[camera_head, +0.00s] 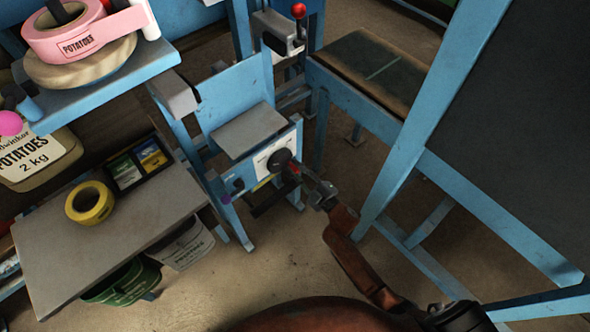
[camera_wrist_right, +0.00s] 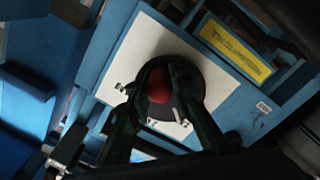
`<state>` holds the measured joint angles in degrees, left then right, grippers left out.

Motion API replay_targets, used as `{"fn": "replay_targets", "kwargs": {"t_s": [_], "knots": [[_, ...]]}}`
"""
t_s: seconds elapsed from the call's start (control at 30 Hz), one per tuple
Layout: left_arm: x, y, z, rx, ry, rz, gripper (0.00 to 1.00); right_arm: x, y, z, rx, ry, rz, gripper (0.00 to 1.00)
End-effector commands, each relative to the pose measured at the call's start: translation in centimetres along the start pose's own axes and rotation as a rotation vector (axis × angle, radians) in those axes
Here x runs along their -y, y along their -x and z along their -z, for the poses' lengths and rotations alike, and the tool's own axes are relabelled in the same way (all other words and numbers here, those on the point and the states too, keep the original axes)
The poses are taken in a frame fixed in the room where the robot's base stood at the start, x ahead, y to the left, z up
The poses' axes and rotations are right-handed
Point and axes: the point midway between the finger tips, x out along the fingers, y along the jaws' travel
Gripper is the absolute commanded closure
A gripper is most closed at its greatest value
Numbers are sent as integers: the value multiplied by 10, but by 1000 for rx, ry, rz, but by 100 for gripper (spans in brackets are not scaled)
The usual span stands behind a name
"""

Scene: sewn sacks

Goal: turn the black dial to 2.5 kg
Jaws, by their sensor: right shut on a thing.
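The black dial (camera_head: 279,158) sits on the front of a blue machine, on a white scale plate (camera_head: 262,160). In the right wrist view the round black dial (camera_wrist_right: 192,68) shows a red part (camera_wrist_right: 158,86) at its middle. My right gripper (camera_head: 297,172) reaches it from the lower right, and in the wrist view its fingers (camera_wrist_right: 158,92) are shut on the dial from both sides. The scale's markings are mostly hidden or too small to read, so I cannot tell the dial's setting. My left gripper is in neither view.
A yellow label (camera_wrist_right: 236,48) is beside the dial plate. A grey platform (camera_head: 249,131) is above the dial. A bench (camera_head: 60,255) with yellow tape (camera_head: 90,203) stands left. A blue frame with a dark panel (camera_head: 515,130) stands right of my right arm. Bare floor lies below.

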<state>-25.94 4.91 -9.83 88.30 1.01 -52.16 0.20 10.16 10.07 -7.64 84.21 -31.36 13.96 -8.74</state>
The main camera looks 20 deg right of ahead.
Motion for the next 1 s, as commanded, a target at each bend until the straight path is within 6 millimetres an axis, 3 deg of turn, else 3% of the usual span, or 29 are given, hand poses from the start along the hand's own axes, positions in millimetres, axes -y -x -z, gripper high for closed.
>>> {"fn": "replay_targets", "kwargs": {"t_s": [0.53, 0.57, 0.6, 0.8, 1.0], "knots": [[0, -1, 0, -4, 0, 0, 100, -2, 0, -1, 1, 27, -1, 100], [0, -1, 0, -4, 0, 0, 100, -2, 0, -1, 1, 26, -1, 79], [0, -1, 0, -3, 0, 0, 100, -2, 0, -1, 1, 26, -1, 77], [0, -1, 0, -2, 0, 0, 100, -1, 0, 0, -1, 26, 0, 63], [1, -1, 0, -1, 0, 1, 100, -1, 0, 0, -1, 26, 0, 63]]}}
